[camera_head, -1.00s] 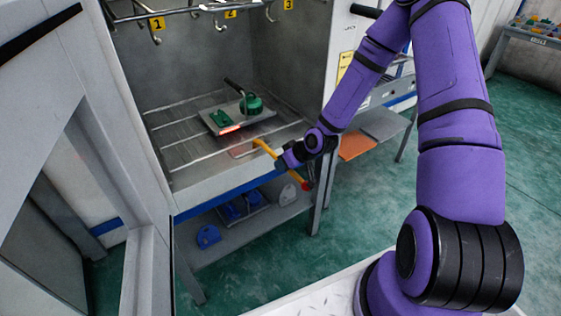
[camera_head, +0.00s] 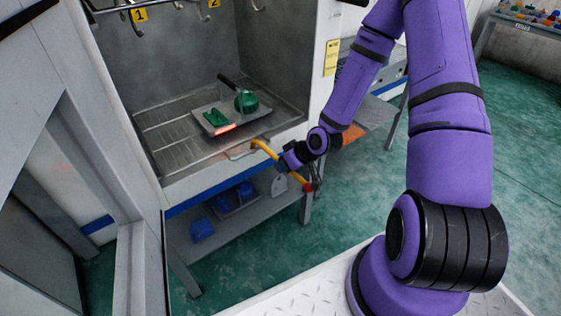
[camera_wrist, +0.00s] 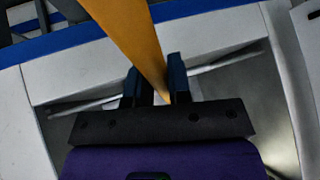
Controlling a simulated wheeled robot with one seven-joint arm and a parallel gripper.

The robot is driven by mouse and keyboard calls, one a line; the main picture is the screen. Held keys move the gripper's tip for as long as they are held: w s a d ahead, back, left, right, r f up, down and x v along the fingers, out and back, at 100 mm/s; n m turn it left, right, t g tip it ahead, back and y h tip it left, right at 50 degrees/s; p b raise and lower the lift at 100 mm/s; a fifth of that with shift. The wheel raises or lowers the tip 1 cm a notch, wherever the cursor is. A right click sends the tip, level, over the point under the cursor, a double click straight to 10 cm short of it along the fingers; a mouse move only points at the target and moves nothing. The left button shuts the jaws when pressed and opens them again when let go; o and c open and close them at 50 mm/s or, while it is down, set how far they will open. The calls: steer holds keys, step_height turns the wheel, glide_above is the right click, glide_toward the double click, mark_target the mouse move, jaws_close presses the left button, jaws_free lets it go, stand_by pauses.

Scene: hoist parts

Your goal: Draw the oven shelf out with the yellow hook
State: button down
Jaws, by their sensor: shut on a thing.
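The yellow hook (camera_head: 265,150) is held in my gripper (camera_head: 287,161) just in front of the oven opening. Its bent tip is at the pale loop (camera_head: 238,154) on the shelf's front; I cannot tell whether they touch. Its other end is red. In the wrist view, the yellow shaft (camera_wrist: 128,35) passes between the two dark blue fingers of my gripper (camera_wrist: 157,82), which are shut on it. The wire oven shelf (camera_head: 172,143) lies inside the oven. A grey tray (camera_head: 198,112) on it carries green parts and a dark-handled green piece, with an orange-red glow at its front edge.
Numbered hooks hang at the oven top. The oven front lip (camera_head: 190,182) and open door frame (camera_head: 95,150) bound the opening. Blue parts (camera_head: 203,229) lie on the lower shelf (camera_head: 240,225). The green floor to the right is mostly clear.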

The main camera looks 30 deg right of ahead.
mark_target(292, 174)
steer(key=shift+s+d, duration=0.2)
steer(key=shift+s, duration=0.85)
steer(key=shift+s+d, duration=0.2)
steer(key=shift+s, duration=0.8)
